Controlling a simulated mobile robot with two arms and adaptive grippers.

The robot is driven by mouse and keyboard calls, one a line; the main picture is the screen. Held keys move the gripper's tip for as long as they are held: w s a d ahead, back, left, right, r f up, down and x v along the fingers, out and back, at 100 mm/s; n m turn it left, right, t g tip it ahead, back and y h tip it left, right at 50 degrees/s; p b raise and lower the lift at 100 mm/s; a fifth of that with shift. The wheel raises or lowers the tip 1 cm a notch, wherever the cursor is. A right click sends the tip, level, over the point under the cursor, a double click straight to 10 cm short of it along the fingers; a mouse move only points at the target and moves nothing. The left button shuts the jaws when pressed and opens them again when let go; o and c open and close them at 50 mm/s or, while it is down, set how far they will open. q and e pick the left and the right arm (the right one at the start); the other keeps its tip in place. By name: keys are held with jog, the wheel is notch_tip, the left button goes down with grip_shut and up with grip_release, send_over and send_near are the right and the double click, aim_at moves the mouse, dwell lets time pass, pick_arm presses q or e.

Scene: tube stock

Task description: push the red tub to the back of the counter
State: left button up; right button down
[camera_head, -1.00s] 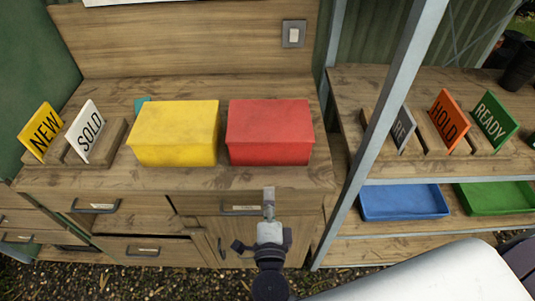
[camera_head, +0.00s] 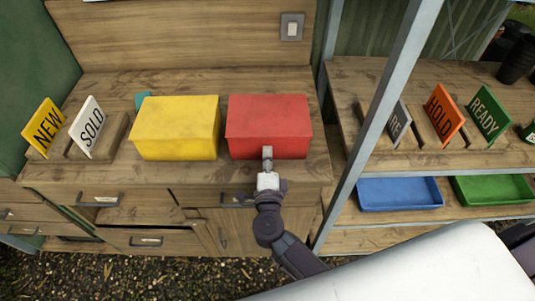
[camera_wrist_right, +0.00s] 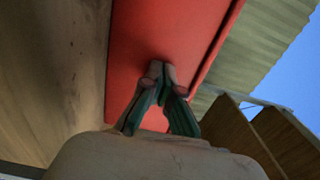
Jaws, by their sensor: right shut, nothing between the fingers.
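The red tub (camera_head: 268,118) is a closed box on the counter (camera_head: 180,173), right of the yellow tub. Wood counter shows behind it, up to the back panel. My right gripper (camera_head: 267,152) is shut and empty, with its fingertips at the tub's front face. In the right wrist view the red tub (camera_wrist_right: 200,35) fills the middle, and the shut fingertips (camera_wrist_right: 161,68) are at or very near its face; I cannot tell whether they touch. My left gripper is not in view.
The yellow tub (camera_head: 175,128) stands close on the left, with a small teal thing (camera_head: 142,99) behind it. NEW (camera_head: 44,127) and SOLD (camera_head: 87,127) signs stand further left. A metal shelf post (camera_head: 385,120) rises at the right. A wall switch (camera_head: 292,27) is at the back.

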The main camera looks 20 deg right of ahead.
jog(key=x, duration=1.2)
jog(key=shift+f+b, duration=0.1)
jog(key=shift+b, duration=0.2)
jog(key=b+x, duration=0.1)
jog(key=x, duration=0.3)
jog(key=b+x, duration=0.2)
jog(key=x, duration=0.2)
jog(key=b+x, duration=0.2)
jog(key=x, duration=0.2)
jog(key=shift+w+d+f, duration=0.1)
jog(key=shift+w+f, duration=0.15)
jog(key=shift+w, duration=0.15)
jog(key=shift+w+d+r, duration=0.1)
jog(key=shift+w+r, duration=0.05)
jog(key=shift+w, duration=0.2)
jog(key=shift+s+r, duration=0.1)
